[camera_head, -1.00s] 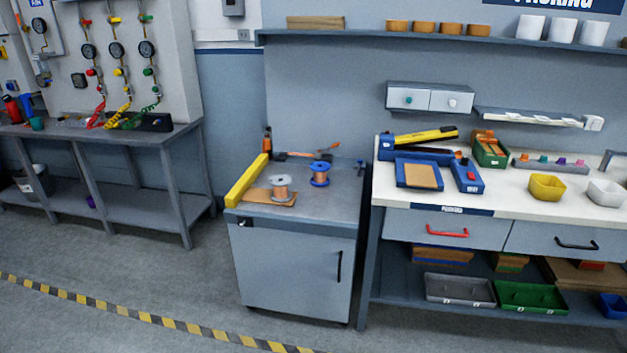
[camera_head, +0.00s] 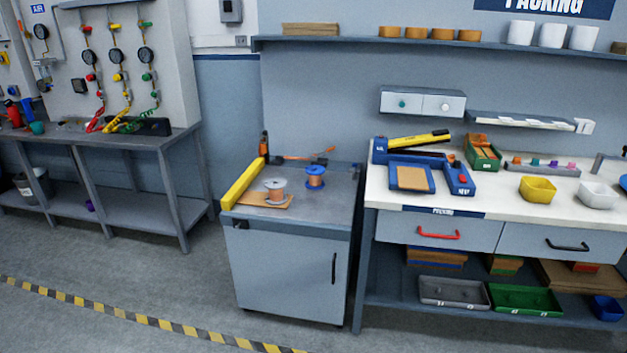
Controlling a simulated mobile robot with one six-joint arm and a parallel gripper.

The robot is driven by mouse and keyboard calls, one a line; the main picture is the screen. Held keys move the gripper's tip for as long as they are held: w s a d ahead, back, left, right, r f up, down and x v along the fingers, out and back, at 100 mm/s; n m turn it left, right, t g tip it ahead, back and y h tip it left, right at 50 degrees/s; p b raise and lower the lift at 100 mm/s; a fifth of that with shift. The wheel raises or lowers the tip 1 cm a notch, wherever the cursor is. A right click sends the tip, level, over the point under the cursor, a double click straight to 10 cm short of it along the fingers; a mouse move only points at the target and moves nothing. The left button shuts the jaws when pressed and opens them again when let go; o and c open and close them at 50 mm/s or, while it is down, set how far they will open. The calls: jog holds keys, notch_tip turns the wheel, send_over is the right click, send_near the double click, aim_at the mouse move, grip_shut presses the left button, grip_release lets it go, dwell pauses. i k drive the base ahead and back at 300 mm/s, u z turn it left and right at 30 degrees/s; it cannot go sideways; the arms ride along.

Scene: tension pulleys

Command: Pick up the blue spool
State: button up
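The blue spool (camera_head: 315,177) stands upright on the grey top of the small cabinet (camera_head: 335,205). It has blue flanges and a copper-coloured winding. A grey-white spool (camera_head: 275,191) with a similar winding stands to its left and nearer the front, on a brown flat piece (camera_head: 250,200). The two spools are apart. My gripper is not in view.
A yellow bar (camera_head: 243,183) runs along the cabinet top's left edge. The packing bench (camera_head: 480,207) stands close on the right. Floor in front is clear except for striped tape (camera_head: 150,320).

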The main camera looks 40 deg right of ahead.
aim_at(315, 177)
jog(key=z, duration=0.05)
jog(key=i, duration=0.95)
jog(key=u, duration=0.05)
